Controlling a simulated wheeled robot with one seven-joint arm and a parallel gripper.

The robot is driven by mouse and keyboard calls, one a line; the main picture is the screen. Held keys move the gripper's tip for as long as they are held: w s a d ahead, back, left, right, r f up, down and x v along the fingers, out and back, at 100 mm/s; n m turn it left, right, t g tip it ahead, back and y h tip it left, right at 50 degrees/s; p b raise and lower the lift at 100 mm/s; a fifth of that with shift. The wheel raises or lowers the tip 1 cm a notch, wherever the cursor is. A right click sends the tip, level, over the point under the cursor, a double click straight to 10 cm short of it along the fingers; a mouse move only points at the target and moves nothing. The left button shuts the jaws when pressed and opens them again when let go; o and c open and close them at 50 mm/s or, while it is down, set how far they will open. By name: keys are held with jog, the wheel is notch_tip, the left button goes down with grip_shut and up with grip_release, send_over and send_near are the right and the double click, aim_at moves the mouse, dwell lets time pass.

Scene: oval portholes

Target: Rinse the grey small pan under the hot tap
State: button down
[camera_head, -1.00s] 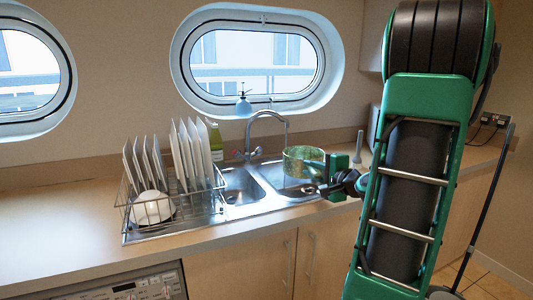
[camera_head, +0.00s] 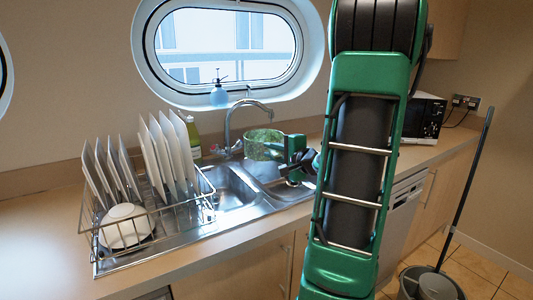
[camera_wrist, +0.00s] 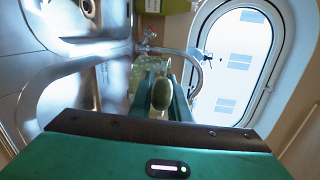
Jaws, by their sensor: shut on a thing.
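The small pan (camera_head: 258,150) has a mottled green, shiny wall, not plain grey. It is held over the right sink basin (camera_head: 283,190), and its inside is hidden. My gripper (camera_head: 298,160) is at its right side. In the wrist view, my gripper (camera_wrist: 165,98) is shut on the pan's rounded green handle (camera_wrist: 162,93), with the pan (camera_wrist: 143,74) beyond. The chrome tap (camera_head: 229,128) arches rightward, its spout end just above the pan. It also shows in the wrist view (camera_wrist: 196,66), with a red-marked knob (camera_wrist: 150,34). I see no water running.
A dish rack (camera_head: 150,225) with upright plates and a white bowl (camera_head: 126,226) stands left of the sink. A microwave (camera_head: 428,117) stands far right. The front-left counter is clear.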

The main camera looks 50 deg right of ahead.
aim_at(265, 150)
jog(key=shift+w+d+f, duration=0.45)
jog(key=shift+w+d, duration=1.15)
jog(key=shift+d, duration=0.35)
jog(key=shift+w+d+f, duration=0.5)
jog(key=shift+w+d, duration=1.05)
jog(key=shift+d, duration=0.35)
jog(key=shift+w+d+f, duration=0.45)
jog(key=shift+w+d, duration=1.15)
jog(key=shift+d, duration=0.35)
jog(key=s+a, duration=0.6)
jog(key=a, duration=0.1)
jog(key=shift+s+a, duration=0.25)
jog(key=shift+a, duration=0.1)
